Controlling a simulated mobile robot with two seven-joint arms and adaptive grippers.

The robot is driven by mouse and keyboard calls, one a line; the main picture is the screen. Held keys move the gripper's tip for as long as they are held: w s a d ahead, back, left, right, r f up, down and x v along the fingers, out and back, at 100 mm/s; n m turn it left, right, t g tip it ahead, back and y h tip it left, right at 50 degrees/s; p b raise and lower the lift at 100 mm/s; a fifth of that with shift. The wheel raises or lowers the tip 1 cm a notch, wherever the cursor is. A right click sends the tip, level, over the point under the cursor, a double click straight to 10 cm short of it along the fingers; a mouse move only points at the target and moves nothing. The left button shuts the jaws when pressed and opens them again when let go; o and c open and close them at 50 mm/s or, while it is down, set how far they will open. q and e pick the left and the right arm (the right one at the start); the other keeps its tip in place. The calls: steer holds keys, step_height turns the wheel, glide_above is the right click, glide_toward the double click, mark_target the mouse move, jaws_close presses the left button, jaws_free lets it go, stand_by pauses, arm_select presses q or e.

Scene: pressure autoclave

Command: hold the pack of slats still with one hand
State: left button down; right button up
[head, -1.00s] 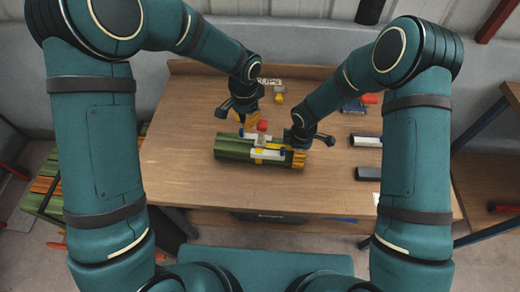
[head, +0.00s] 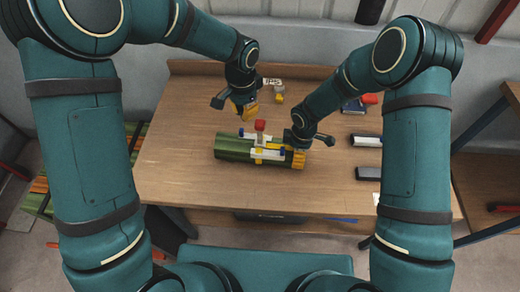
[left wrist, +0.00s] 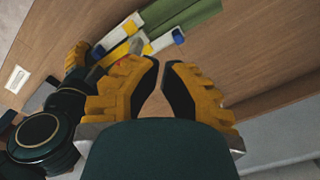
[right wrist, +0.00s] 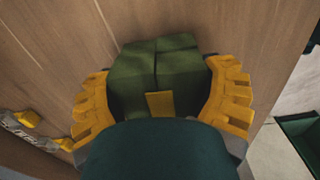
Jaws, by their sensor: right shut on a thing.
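The pack of green slats (head: 233,148) lies on the wooden table. A white clamp-like piece (head: 268,154) with yellow and blue parts lies across it, and a red-topped part (head: 260,126) stands up there. My right gripper (head: 298,157) is shut on the right end of the pack. In the right wrist view the green slat ends (right wrist: 150,75) sit between its yellow fingers. My left gripper (head: 249,110) hovers behind the pack, apart from it. In the left wrist view its fingers (left wrist: 162,66) are partly open with nothing between them.
On the wooden table (head: 180,120), a small yellow and grey item (head: 279,97) lies at the back. Dark bars (head: 367,140) and a blue item with red (head: 354,106) lie at the right. The table's left and front are clear.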

arm_select(q)
steer(key=shift+a+r, duration=0.15)
steer(key=shift+r, duration=1.05)
steer(key=shift+a+r, duration=0.15)
steer(key=shift+r, duration=1)
arm_select(e)
steer(key=o, duration=1.2)
step_height(320, 180, up, 12)
arm_select(q)
steer(key=shift+f, duration=0.1)
